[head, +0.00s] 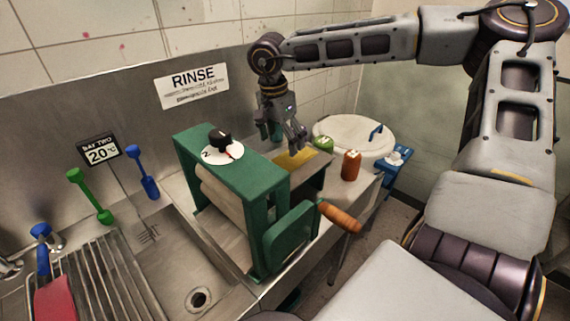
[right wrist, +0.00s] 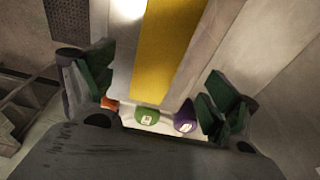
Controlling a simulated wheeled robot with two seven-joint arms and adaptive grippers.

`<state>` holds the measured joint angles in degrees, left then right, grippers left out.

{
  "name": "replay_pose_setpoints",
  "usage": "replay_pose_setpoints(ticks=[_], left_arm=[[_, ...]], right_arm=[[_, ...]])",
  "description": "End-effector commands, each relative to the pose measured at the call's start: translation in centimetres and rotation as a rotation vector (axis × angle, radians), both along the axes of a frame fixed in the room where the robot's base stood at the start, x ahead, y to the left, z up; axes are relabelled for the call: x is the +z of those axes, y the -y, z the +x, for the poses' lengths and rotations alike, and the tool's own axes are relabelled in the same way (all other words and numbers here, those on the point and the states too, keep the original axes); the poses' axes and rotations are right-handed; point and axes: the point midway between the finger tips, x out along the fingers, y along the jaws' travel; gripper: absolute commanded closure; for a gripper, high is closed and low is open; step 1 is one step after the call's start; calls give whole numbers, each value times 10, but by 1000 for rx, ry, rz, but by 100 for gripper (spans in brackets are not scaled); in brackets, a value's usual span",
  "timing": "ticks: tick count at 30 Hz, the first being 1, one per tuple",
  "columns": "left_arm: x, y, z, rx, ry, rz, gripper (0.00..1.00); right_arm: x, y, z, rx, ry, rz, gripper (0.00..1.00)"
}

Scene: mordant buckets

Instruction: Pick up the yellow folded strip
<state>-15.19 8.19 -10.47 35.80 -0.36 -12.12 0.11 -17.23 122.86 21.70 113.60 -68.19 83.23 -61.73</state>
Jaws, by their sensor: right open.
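The yellow folded strip (head: 297,160) lies flat on a tray-like metal surface behind the green wringer (head: 228,158). My right gripper (head: 296,142) is above it, pointing down, and hides part of its far end. In the right wrist view the strip (right wrist: 163,50) runs down from the top edge between the two green-padded fingers. The right gripper (right wrist: 157,90) is open, with a finger to each side of the strip and nothing held. I cannot tell the exact height of the fingertips above it. My left gripper is not in view.
The wringer's orange handle (head: 340,216) sticks out in front. A sink with a ribbed rack (head: 105,280) is at left.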

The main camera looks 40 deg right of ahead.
Motion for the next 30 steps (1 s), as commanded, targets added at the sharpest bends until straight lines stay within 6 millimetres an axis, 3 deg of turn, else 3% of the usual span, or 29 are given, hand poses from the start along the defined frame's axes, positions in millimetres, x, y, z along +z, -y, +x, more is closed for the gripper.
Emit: replay_pose_setpoints(ticks=[6, 20, 30], left_arm=[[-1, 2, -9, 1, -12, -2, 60], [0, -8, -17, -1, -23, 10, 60], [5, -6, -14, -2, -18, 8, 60]], right_arm=[[-13, 2, 0, 0, 1, 1, 12], [-19, 3, 0, 0, -1, 0, 12], [-53, 8, 0, 0, 0, 1, 12]])
